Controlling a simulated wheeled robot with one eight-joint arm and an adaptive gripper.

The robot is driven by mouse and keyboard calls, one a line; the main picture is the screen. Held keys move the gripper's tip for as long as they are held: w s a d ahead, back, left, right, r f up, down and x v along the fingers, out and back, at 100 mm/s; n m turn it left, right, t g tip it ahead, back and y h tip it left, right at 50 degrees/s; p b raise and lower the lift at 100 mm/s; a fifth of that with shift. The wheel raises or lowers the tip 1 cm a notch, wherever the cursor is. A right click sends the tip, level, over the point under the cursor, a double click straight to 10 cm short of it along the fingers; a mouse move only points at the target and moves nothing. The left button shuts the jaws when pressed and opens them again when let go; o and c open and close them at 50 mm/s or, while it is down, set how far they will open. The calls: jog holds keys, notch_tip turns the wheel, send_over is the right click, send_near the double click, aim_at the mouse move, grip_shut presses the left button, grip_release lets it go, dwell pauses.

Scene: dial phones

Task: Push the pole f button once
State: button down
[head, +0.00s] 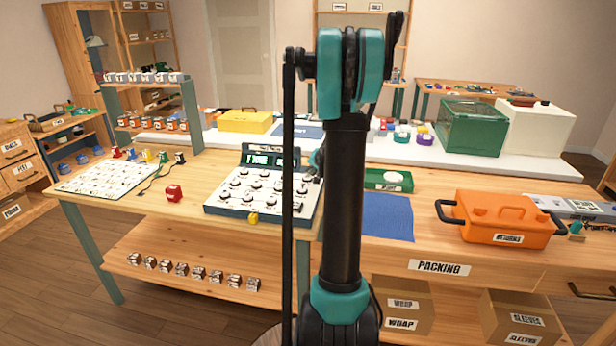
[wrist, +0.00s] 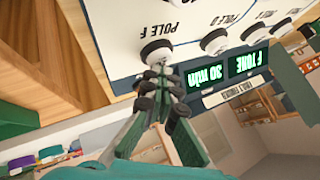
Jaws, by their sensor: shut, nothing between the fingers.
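The white control panel (head: 243,205) with rows of round knobs stands on the wooden table in the head view. The wrist view shows it upside down, with the label POLE F (wrist: 160,20) beside a white round button with a dark base (wrist: 157,50). My gripper (wrist: 157,78) is shut and empty, its dark fingertips right at that button. I cannot tell whether they touch it. In the head view my arm hides most of the gripper and the panel's right edge.
A lit green display (wrist: 225,70) sits along the panel's edge. Another button (wrist: 215,41), by POLE D, is close by. A blue mat (head: 387,217) and orange toolbox (head: 500,218) are right.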

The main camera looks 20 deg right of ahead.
aim_at(311, 182)
jog(key=shift+r, duration=0.45)
notch_tip(311, 182, up, 6)
dwell(0.8)
dwell(0.5)
